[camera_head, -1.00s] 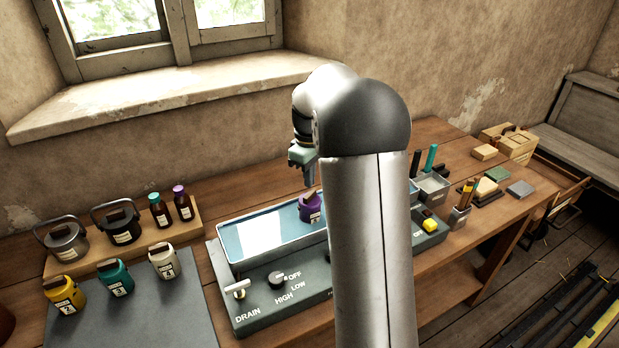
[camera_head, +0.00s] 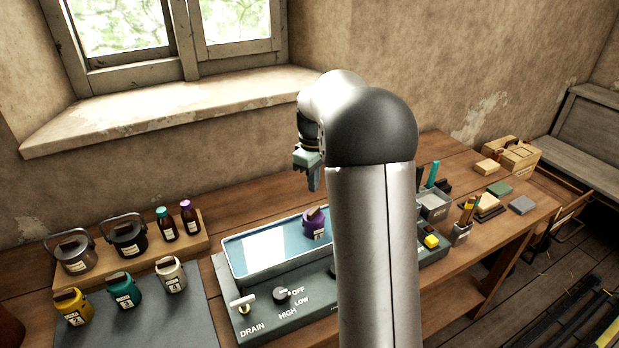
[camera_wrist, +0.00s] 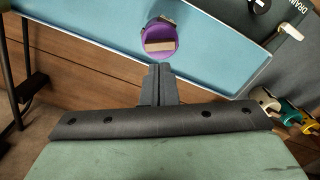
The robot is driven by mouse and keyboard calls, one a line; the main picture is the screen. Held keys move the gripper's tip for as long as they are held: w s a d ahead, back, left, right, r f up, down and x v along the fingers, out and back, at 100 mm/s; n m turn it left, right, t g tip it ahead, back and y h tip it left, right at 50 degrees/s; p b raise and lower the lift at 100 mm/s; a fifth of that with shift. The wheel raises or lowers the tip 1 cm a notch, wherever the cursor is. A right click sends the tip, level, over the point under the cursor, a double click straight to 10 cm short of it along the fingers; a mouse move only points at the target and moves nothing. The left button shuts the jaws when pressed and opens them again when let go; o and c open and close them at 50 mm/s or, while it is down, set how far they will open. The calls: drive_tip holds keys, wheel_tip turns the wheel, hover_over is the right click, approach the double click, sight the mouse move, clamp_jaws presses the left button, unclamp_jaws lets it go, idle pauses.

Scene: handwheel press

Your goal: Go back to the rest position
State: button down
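My gripper (camera_head: 314,188) hangs above the water bath in the head view, with nothing held. In the wrist view its two fingers (camera_wrist: 157,72) lie together, shut and empty. The purple pot (camera_head: 314,228) stands in the shallow blue bath tray (camera_head: 255,273), below my gripper and apart from it. The pot also shows in the wrist view (camera_wrist: 161,38), just beyond the fingertips. My arm hides the right part of the bath and its panel.
Yellow (camera_head: 72,308), teal (camera_head: 124,291) and white (camera_head: 171,275) pots stand on a grey mat. Lidded cans and small bottles sit on a wooden rack (camera_head: 195,249) behind. A tool cup (camera_head: 461,233) and blocks are at right. The window sill (camera_head: 170,110) is behind.

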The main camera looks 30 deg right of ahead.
drive_tip(key=s+a+r+m, duration=0.2)
drive_tip(key=s+a+m, duration=0.1)
drive_tip(key=s+a, duration=0.85)
drive_tip(key=s+a+f+m, duration=0.1)
drive_tip(key=s+a+f, duration=0.1)
drive_tip(key=s, duration=0.7)
drive_tip(key=s+a+f+m+t+b, duration=0.1)
drive_tip(key=s+a+f+m, duration=0.1)
drive_tip(key=s, duration=0.7)
drive_tip(key=shift+s+a+f+b, duration=0.15)
drive_tip(key=shift+a+f+b, duration=0.15)
drive_tip(key=shift+f, duration=0.1)
